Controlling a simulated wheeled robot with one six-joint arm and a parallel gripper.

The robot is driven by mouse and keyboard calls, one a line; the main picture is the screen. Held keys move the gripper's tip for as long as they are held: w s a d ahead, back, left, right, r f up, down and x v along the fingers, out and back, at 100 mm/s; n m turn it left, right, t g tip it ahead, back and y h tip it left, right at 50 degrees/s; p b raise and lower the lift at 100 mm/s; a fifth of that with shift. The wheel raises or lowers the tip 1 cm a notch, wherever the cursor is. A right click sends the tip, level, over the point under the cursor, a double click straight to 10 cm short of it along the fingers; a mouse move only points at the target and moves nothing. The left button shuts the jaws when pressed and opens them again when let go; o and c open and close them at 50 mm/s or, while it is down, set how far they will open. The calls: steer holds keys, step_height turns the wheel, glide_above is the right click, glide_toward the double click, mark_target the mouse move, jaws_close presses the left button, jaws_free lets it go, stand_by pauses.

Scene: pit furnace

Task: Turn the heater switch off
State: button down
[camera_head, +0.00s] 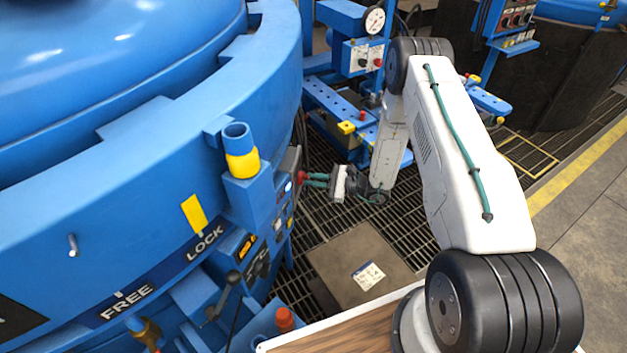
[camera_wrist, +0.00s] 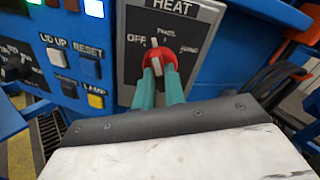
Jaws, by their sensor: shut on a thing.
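The heater switch is a red rotary knob (camera_wrist: 158,62) on a dark grey plate marked HEAT (camera_wrist: 170,12). Its white mark points up and slightly left, between the OFF label (camera_wrist: 136,38) and the label at the top right. My gripper (camera_wrist: 160,85) has its two teal fingers shut on the knob from below in the wrist view. In the head view my gripper (camera_head: 308,180) reaches left to the red knob (camera_head: 301,176) on the side of the blue furnace (camera_head: 150,180). The fingertips partly hide the knob's lower edge.
Left of the HEAT plate are UD UP and RESET buttons (camera_wrist: 88,68), a yellow LAMP button (camera_wrist: 96,101) and a black lever (camera_wrist: 18,68). A blue stand with a gauge (camera_head: 374,21) is behind my arm. Grating floor (camera_head: 320,215) lies below.

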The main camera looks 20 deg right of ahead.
steer(key=n, duration=0.4)
steer(key=shift+n, duration=0.4)
stand_by(0.4)
steer(key=c, duration=1.5)
jaws_free()
steer(key=shift+o, duration=0.2)
steer(key=shift+d, duration=0.1)
steer(key=v, duration=0.7)
steer(key=shift+s+d, duration=0.25)
steer(key=shift+d, duration=0.05)
